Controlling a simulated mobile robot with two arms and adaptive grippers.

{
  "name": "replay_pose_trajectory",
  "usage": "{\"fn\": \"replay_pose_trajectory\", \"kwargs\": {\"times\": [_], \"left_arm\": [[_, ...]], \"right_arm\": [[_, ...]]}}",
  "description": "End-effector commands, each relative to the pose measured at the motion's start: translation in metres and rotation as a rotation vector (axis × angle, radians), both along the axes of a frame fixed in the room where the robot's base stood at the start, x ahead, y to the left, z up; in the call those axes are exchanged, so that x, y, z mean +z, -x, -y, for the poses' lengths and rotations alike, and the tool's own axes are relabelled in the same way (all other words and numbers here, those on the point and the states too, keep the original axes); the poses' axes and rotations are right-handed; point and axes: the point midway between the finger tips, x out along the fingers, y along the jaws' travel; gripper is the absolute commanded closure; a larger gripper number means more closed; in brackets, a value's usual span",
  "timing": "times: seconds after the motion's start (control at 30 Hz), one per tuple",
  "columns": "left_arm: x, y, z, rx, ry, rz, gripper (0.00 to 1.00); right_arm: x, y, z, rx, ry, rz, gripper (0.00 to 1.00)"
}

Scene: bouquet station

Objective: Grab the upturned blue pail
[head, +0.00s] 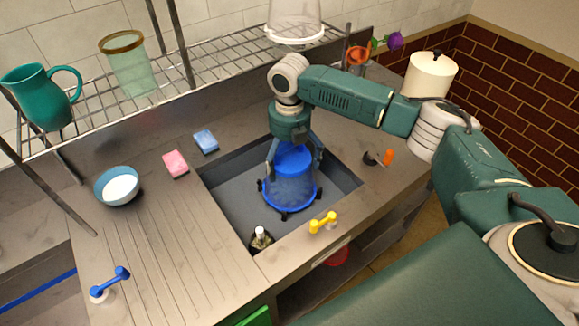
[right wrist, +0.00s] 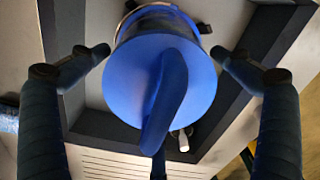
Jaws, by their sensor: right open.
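The upturned blue pail (head: 291,188) stands in the grey sink basin (head: 232,200), its wide rim down and its narrow base up. Dark knobs show around its rim. In the right wrist view the pail (right wrist: 125,85) fills the middle, with a thick blue curved bar across its flat top. My right gripper (head: 294,163) points down over the pail, with a finger on each side of its upper part. In the right wrist view the fingers of the right gripper (right wrist: 160,52) are open, and gaps show beside the pail. My left gripper is not in view.
A dark bottle (head: 260,240) with a white cap stands at the basin's front left, and a yellow tap (head: 322,223) at its front edge. Pink (head: 175,164) and blue (head: 206,141) sponges and a bowl (head: 117,186) lie left. A wire rack (head: 190,82) runs behind.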

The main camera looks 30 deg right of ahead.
Motion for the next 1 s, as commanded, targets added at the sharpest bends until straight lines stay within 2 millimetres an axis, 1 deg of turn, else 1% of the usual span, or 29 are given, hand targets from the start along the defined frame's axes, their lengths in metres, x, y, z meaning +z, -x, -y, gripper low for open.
{"fn": "replay_pose_trajectory", "kwargs": {"times": [0.07, 0.2, 0.27, 0.53, 0.67, 0.77, 0.83, 0.97, 1.0], "left_arm": [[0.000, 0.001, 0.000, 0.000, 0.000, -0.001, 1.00], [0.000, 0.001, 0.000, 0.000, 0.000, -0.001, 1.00], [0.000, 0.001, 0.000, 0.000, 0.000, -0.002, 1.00], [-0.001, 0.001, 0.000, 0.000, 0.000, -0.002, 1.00], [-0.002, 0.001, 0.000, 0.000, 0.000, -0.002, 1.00], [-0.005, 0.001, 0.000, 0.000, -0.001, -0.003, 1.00], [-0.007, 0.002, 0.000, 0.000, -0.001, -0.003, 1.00], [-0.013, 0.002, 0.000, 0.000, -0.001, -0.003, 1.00], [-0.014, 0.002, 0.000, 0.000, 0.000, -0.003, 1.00]], "right_arm": [[0.000, 0.000, 0.000, 0.000, 0.000, 0.000, 0.00], [0.000, 0.000, 0.000, 0.000, 0.000, 0.000, 0.28], [0.000, 0.000, 0.000, 0.000, 0.000, 0.000, 0.40], [0.002, -0.001, 0.000, 0.000, -0.001, 0.002, 0.41], [0.009, -0.002, -0.001, 0.000, -0.002, 0.004, 0.41], [0.020, -0.002, 0.000, -0.001, -0.003, 0.005, 0.41], [0.030, -0.001, 0.000, 0.000, -0.001, 0.005, 0.41], [0.060, -0.002, -0.001, 0.000, -0.003, 0.008, 0.41], [0.072, -0.002, -0.001, 0.000, -0.003, 0.007, 0.41]]}}
